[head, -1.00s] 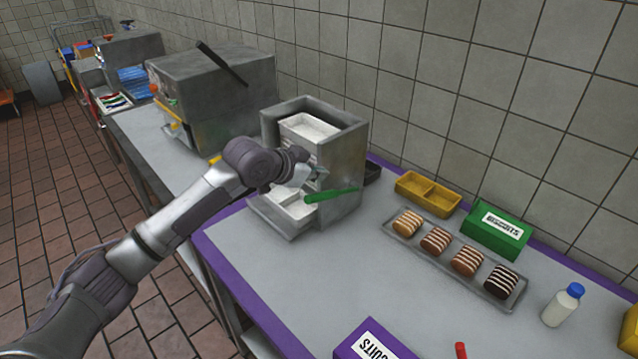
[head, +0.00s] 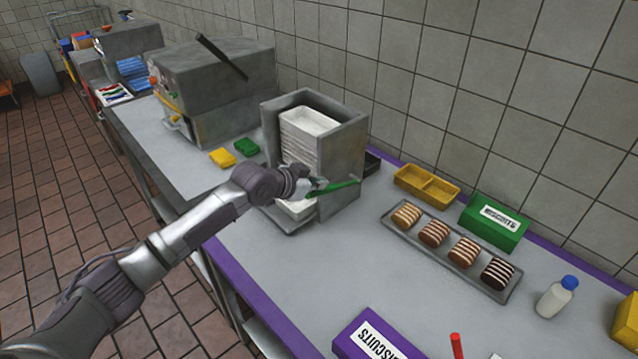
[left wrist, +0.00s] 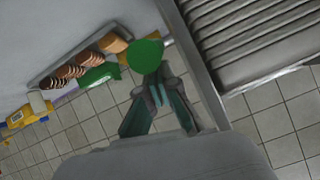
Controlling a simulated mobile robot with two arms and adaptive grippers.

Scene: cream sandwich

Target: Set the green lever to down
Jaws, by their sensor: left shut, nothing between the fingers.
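The green lever (head: 338,188) sticks out at the front of the grey dispenser (head: 345,145) and lies nearly level in the head view, its right end slightly higher. My left gripper (head: 320,186) is shut and empty, right at the lever's left end. In the left wrist view the lever's round green end (left wrist: 145,54) shows just beyond my closed fingertips (left wrist: 152,80). I cannot tell whether they touch it. My right gripper is not in view.
White trays (head: 308,122) are stacked in the dispenser. A tray of biscuits (head: 400,235), a green biscuit box (head: 492,226) and a bottle (head: 557,298) stand to the right. A large grey machine (head: 210,85) stands behind left.

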